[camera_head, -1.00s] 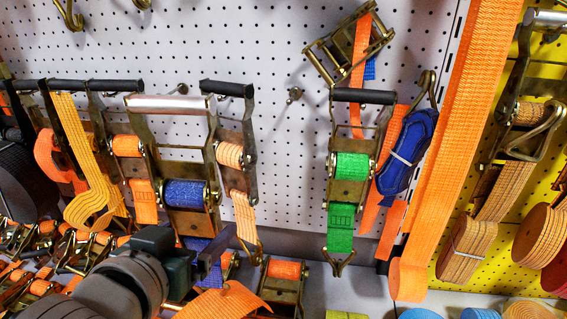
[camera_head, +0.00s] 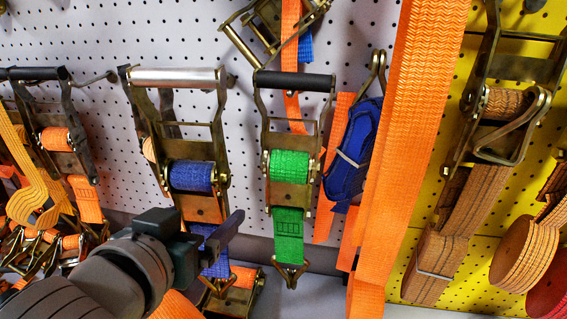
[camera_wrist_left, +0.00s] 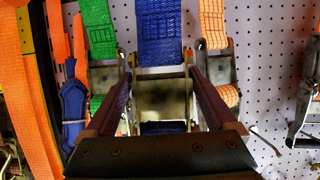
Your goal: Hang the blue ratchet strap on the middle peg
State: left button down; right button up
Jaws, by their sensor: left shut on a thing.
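The blue ratchet strap (camera_head: 190,176) has a silver-topped metal ratchet and hangs upright in front of the pegboard. It also shows in the left wrist view, with blue webbing (camera_wrist_left: 160,35) above its metal plate. My left gripper (camera_head: 218,240) is shut on its lower part, with one finger at each side in the wrist view (camera_wrist_left: 160,98). A small peg (camera_head: 231,80) seems to show just right of the silver handle, and the ratchet is apart from it or in front of it; the depth is unclear. My right gripper is not in view.
A green ratchet strap (camera_head: 289,167) hangs close on the right, beside a blue bundle (camera_head: 352,150) and a long orange strap (camera_head: 405,130). Orange ratchets (camera_head: 58,140) hang on the left. More ratchets crowd below. Bare pegboard (camera_head: 105,130) shows left of the held strap.

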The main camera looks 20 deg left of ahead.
pick_arm(q)
jog(key=shift+w+r+b+x, duration=0.1)
jog(key=shift+r+b+x, duration=0.15)
jog(key=shift+b+x, duration=0.7)
jog(key=shift+w+r+b+x, duration=0.1)
jog(key=shift+r+b+x, duration=0.2)
jog(key=shift+x, duration=1.35)
jog(key=shift+w+r+b+x, duration=0.1)
jog(key=shift+r+b+x, duration=0.15)
jog(key=shift+b+x, duration=0.7)
jog(key=shift+w+a+f+p, duration=0.15)
jog(key=shift+w+f+p, duration=0.05)
jog(key=shift+w+p, duration=0.15)
grip_release()
